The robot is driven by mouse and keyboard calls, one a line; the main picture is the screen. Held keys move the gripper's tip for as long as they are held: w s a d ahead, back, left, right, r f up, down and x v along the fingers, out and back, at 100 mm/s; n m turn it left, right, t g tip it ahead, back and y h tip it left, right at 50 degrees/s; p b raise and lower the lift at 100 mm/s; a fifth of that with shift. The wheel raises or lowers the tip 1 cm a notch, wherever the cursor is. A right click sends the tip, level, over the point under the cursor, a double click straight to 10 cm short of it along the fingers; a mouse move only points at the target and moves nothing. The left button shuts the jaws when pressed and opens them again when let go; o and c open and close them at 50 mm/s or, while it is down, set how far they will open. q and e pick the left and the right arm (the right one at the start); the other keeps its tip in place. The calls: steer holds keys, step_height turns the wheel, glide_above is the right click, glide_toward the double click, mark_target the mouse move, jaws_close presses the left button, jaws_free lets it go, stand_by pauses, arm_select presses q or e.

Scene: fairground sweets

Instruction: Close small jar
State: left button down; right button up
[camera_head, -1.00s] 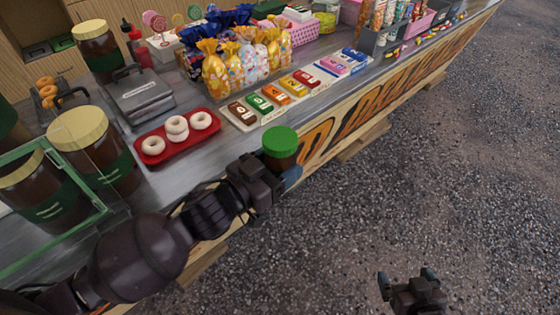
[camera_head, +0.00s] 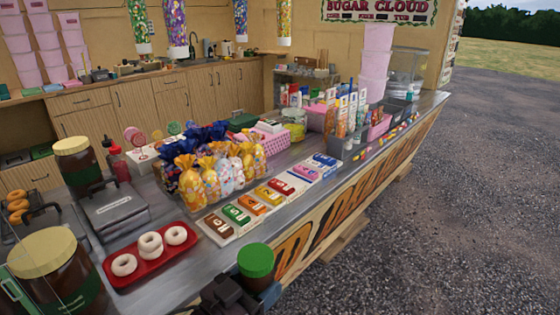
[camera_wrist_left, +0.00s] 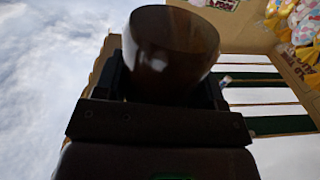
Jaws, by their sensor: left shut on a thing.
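The small jar is dark brown glass. In the head view its green lid (camera_head: 256,260) sits on top, level, and only a little of the jar body (camera_head: 256,281) shows beneath it. I cannot tell how tightly the lid is seated. My left gripper (camera_head: 254,290) is shut around the jar and holds it upright in front of the counter's front edge. In the left wrist view the brown jar (camera_wrist_left: 170,38) stands between the two fingers, and its lid is hidden. My right gripper is out of view.
The counter (camera_head: 190,260) carries a red tray (camera_head: 168,263) of doughnuts, a row of chocolate bars (camera_head: 237,214) and bagged sweets (camera_head: 200,180). Larger cream-lidded jars (camera_head: 78,165) stand at the left. Open gravel ground (camera_head: 450,220) lies to the right.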

arm_select(q)
steer(key=w+a+r+n+t+y, duration=0.3)
steer(key=a+r+y, duration=0.1)
steer(key=a, duration=0.1)
steer(key=s+a+f+n+y, duration=0.2)
steer(key=a+y, duration=0.1)
steer(key=a, duration=0.2)
steer(key=s+a+f+n+t+y, duration=0.1)
steer(key=a+f+n+y, duration=0.1)
steer(key=a+f+y, duration=0.1)
steer(key=shift+s+a+n+y, duration=0.4)
steer(key=shift+a+y, duration=0.3)
steer(key=shift+a, duration=0.45)
steer(key=shift+a, duration=0.1)
